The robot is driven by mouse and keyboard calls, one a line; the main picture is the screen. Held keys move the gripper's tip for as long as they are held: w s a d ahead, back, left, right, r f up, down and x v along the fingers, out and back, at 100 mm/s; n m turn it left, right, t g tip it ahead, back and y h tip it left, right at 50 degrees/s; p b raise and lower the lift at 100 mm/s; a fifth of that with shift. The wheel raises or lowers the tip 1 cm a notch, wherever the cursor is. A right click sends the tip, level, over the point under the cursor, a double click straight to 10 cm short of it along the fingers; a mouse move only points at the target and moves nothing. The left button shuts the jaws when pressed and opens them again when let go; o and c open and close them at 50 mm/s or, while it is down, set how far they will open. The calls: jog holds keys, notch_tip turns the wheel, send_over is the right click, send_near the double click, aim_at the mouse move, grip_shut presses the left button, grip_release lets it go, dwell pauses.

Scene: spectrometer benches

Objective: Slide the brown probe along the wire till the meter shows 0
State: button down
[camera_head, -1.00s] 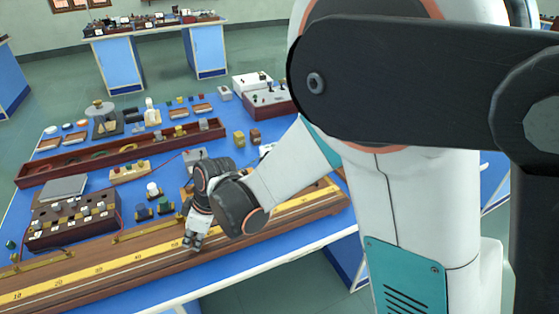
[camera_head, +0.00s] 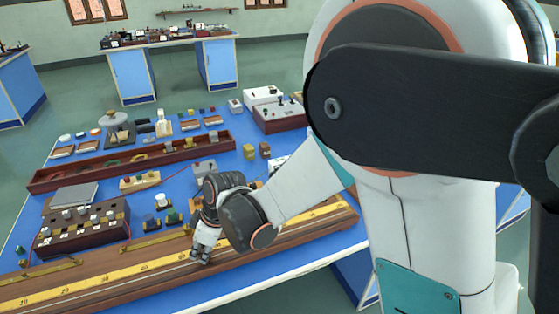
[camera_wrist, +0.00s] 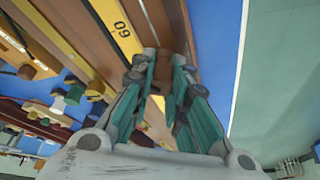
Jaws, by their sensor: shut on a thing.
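My gripper (camera_head: 201,258) is low over the front part of the long wooden wire board (camera_head: 290,243), beside its yellow scale (camera_head: 125,272). In the wrist view its fingers (camera_wrist: 168,100) are closed around a small brown piece between them, which looks like the brown probe (camera_wrist: 171,106); the fingers hide most of it. The scale's 60 mark (camera_wrist: 121,30) shows just left of the fingertips. I cannot tell which instrument is the meter, and no reading is legible.
A dark box with several knobs (camera_head: 80,229) stands behind the board at the left. A long reddish-brown tray (camera_head: 130,165) lies farther back. A grey box (camera_head: 203,168) stands behind my gripper.

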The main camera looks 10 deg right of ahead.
jog(key=c, duration=1.5)
grip_release()
jog(key=shift+f, duration=0.1)
jog(key=shift+o, duration=0.2)
